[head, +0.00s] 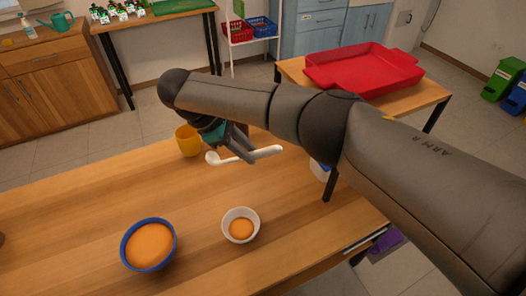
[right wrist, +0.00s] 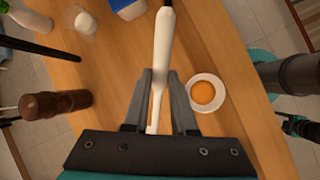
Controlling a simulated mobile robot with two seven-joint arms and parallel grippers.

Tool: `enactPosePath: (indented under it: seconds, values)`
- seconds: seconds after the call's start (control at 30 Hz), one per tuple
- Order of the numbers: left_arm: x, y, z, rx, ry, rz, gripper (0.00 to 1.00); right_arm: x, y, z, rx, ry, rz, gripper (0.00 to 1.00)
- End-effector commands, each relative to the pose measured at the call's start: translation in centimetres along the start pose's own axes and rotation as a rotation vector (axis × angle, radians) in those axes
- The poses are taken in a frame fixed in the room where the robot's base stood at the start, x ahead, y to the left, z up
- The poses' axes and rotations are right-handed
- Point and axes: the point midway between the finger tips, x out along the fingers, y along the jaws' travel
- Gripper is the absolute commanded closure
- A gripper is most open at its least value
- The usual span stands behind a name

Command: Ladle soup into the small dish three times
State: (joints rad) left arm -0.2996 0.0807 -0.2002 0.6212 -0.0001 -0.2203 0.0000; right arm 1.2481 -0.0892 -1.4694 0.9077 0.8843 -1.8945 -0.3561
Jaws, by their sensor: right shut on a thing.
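A blue-rimmed bowl (head: 148,245) with orange soup stands on the wooden table at the left front. A small white dish (head: 240,225) with some orange soup in it stands to its right; it also shows in the right wrist view (right wrist: 206,92). My right gripper (head: 238,155) is shut on the handle of a white ladle (head: 262,153), above the table and behind the dish. The ladle also shows between the fingers in the right wrist view (right wrist: 163,60). Whether the ladle holds soup is not clear. My left gripper is not in view.
A yellow cup (head: 188,141) stands near the table's far edge by my right gripper. A dark brown bottle-like object (right wrist: 56,104) and a white egg-like object (right wrist: 85,23) show in the right wrist view. A red tray (head: 363,68) lies on another table behind. The table's left middle is clear.

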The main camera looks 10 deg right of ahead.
Motion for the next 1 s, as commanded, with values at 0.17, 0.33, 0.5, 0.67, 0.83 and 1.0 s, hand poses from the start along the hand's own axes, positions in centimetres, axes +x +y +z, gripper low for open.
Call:
enactPosePath:
  seconds: [0.17, 0.33, 0.5, 0.67, 0.83, 1.0]
  values:
    - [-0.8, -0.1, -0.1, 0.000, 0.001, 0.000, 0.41, -1.1, 0.4, -2.9, -0.337, -0.044, 0.248, 1.00]
    - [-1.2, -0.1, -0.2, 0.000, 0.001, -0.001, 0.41, -2.0, 0.3, -4.9, -0.608, -0.061, 0.497, 1.00]
    - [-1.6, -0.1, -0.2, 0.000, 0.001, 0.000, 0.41, -3.1, -0.1, -6.7, -0.827, -0.057, 0.741, 1.00]
    - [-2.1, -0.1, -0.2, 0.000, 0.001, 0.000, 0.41, -4.2, -1.0, -8.5, -1.007, -0.034, 0.983, 1.00]
    - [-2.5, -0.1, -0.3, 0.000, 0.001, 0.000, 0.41, -5.8, -2.6, -10.4, -1.164, 0.004, 1.246, 1.00]
    - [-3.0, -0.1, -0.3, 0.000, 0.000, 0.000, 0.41, -7.4, -4.3, -12.2, -1.262, 0.052, 1.458, 1.00]
